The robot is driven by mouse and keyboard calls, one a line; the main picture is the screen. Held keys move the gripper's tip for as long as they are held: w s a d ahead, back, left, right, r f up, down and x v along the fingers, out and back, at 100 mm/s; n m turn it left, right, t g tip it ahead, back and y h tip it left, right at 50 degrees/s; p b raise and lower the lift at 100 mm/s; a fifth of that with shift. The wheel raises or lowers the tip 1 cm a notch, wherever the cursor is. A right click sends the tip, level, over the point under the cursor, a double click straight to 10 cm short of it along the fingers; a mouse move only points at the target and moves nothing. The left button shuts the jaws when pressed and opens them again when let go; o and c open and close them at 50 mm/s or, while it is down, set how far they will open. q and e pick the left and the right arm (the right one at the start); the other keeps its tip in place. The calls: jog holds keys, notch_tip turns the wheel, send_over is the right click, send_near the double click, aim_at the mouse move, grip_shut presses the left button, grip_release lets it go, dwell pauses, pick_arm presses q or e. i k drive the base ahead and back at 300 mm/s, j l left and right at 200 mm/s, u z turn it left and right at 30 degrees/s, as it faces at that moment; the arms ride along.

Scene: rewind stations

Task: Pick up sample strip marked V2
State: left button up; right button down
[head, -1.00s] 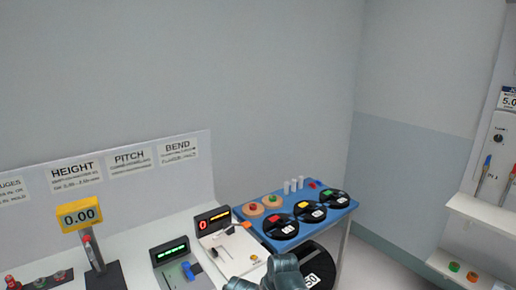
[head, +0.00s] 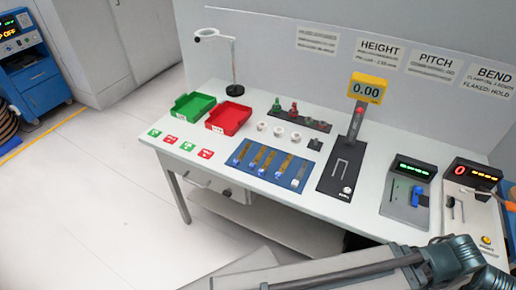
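A blue strip tray (head: 251,154) lies on the white bench in the middle of the head view. Several narrow strips (head: 270,162) lie side by side in it, mostly gold-coloured. Their markings are too small to read, so I cannot tell which one is V2. One of my arms crosses the bottom right of the view, in front of the bench, but no gripper fingers show. Neither gripper is in view.
Green (head: 193,106) and red (head: 229,118) bins stand left of the tray. A black height gauge (head: 339,170) stands to its right, with the pitch (head: 407,191) and bend (head: 473,205) devices beyond. The floor at left is clear.

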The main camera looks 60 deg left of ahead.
aim_at(235, 162)
jog(key=u, duration=2.3)
jog(key=i+j+z, duration=0.15)
jog(key=k, duration=0.05)
